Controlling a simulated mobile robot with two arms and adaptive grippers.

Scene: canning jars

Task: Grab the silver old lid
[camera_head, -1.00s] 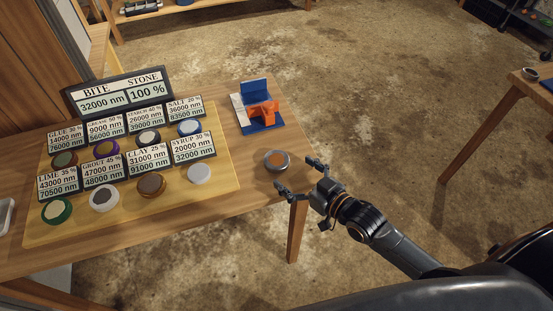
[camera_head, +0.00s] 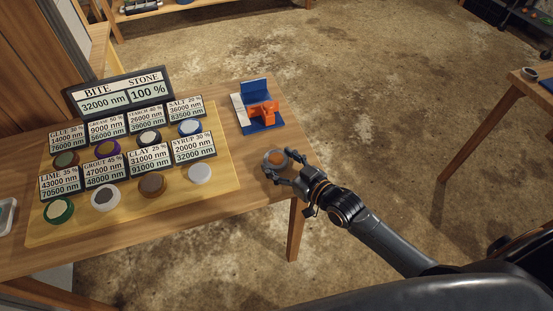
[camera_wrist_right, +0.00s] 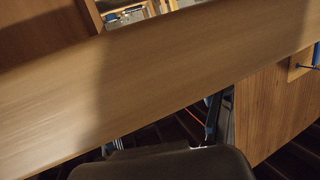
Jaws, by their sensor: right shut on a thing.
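The silver old lid (camera_head: 275,158), a round grey disc with an orange-brown centre, lies at the right end of the wooden table in the head view. My right gripper (camera_head: 278,168) is at the lid, with one finger on its far right side and the other at its near left side. It is shut on the lid, which still appears to be at table level. My left gripper is not in view.
A light board (camera_head: 225,185) with several colored lids and number signs fills the table's left part. A blue and orange device (camera_head: 262,112) stands behind the lid. The table's right edge is close to my gripper. Another table (camera_head: 535,88) is at far right.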

